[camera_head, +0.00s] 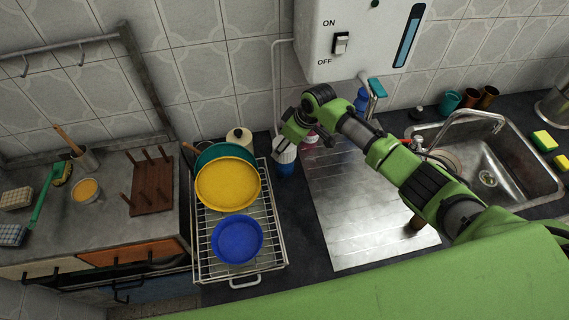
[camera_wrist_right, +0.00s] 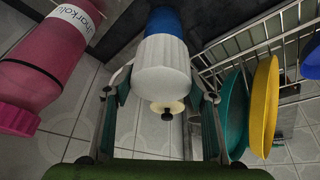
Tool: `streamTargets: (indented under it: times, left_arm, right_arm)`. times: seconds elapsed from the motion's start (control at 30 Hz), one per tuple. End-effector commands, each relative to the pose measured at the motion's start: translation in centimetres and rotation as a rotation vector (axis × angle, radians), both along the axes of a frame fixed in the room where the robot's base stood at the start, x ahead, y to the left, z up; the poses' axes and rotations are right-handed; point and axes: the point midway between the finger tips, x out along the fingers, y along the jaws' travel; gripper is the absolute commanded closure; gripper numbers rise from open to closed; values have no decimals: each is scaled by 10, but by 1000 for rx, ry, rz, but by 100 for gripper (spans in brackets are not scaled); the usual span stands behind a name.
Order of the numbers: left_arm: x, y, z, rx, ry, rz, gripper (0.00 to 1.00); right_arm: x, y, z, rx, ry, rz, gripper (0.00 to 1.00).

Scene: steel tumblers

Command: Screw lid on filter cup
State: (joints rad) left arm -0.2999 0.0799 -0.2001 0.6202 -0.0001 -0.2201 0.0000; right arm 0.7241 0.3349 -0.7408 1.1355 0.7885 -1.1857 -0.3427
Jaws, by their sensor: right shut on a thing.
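The white ribbed lid (camera_head: 284,154) is at the top of the blue filter cup (camera_head: 286,170), on the dark counter between the dish rack and the steel drainboard. In the wrist view the lid (camera_wrist_right: 160,70) meets the blue cup (camera_wrist_right: 166,21) with no clear gap; I cannot tell how tightly it is threaded. My right gripper (camera_head: 292,140) reaches in from the right above the cup. In the wrist view its fingers (camera_wrist_right: 162,82) lie on both sides of the lid, shut on it. My left gripper is not in view.
A pink bottle (camera_wrist_right: 38,65) stands close beside the cup. On the other side is the wire dish rack (camera_head: 240,275) with a yellow plate (camera_head: 228,184), a blue plate (camera_head: 237,239) and a teal one. The drainboard (camera_head: 340,210) is mostly clear; the sink (camera_head: 500,165) lies right.

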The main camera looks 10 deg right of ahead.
Motion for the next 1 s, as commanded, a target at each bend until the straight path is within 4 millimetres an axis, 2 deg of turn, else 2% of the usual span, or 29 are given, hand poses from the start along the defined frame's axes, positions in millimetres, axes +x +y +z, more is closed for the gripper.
streamTargets:
  times: [1.0]
  left_arm:
    - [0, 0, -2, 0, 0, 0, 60]
  right_arm:
    - [0, 0, -6, 0, 0, 0, 63]
